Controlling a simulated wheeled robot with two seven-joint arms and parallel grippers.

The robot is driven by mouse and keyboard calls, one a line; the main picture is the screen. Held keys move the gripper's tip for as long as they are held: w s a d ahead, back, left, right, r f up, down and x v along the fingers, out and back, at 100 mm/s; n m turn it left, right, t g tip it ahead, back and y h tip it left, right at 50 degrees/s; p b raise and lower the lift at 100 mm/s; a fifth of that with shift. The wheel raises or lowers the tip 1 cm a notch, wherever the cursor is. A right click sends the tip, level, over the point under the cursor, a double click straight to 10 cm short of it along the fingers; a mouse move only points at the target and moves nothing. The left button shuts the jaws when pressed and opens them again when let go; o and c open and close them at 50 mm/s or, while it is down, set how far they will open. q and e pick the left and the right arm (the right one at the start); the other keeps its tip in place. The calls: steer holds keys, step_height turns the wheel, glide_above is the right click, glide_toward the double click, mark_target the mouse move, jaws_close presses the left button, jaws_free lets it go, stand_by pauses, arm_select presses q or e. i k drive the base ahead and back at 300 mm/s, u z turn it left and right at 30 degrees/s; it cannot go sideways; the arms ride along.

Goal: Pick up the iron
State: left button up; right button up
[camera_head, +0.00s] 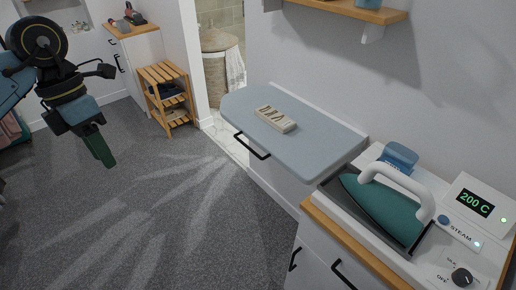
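The iron (387,209) has a teal body and a thick white handle. It rests in a dark recess of the white steam station (475,237) at the lower right. My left gripper (103,157) hangs over the grey carpet at the upper left, far from the iron. Its dark green fingers point down and overlap in this view, so I cannot tell whether they are open or shut. I see nothing held in it. My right gripper is not in view.
A grey-blue ironing board (318,145) carries a small lettered block (276,120) beside the station. A wall shelf (350,10) is above. A wooden rack (167,97) and a wicker basket (216,70) stand at the back. The carpet (200,220) is clear.

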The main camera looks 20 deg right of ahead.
mark_target(402, 218)
steer(key=u, duration=0.45)
steer(key=i, duration=0.95)
steer(key=z, duration=2.2)
steer(key=i, duration=0.15)
steer(key=z, duration=1.7)
